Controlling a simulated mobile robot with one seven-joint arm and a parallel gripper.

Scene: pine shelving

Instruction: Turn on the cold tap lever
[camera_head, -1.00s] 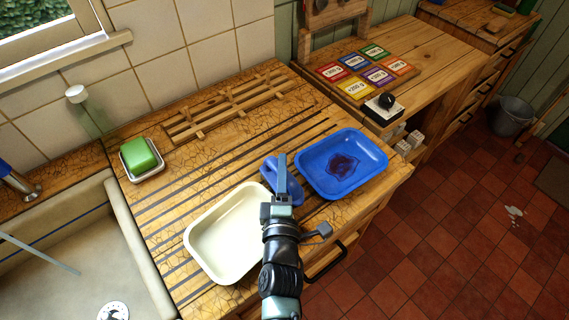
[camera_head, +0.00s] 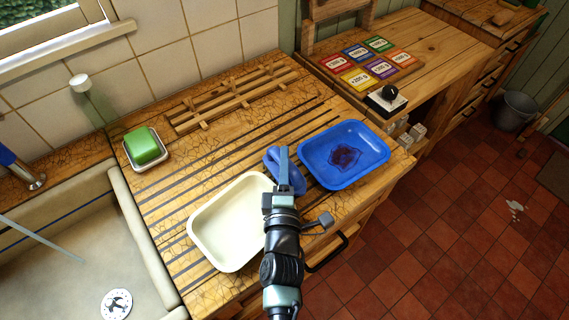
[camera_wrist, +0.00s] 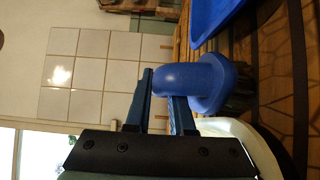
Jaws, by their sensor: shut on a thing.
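A metal tap part with a blue end (camera_head: 8,157) shows at the left picture edge, beside the sink; only part of it is in view, and I cannot tell its lever's position. My gripper (camera_head: 283,165) is far to the right of it, over the drainer between the cream and blue trays. It is shut on a blue object (camera_head: 294,180) with a rounded stem and a wide round flange. In the wrist view, the blue object (camera_wrist: 205,82) shows at the fingers of my gripper (camera_wrist: 163,98). The tap is not seen there.
The sink (camera_head: 60,240) is at lower left, crossed by a thin pale bar (camera_head: 40,238). A cream tray (camera_head: 205,215) and a blue tray (camera_head: 372,150) flank my gripper. Green soap (camera_head: 142,145) in a dish and a wooden rack (camera_head: 215,105) stand behind.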

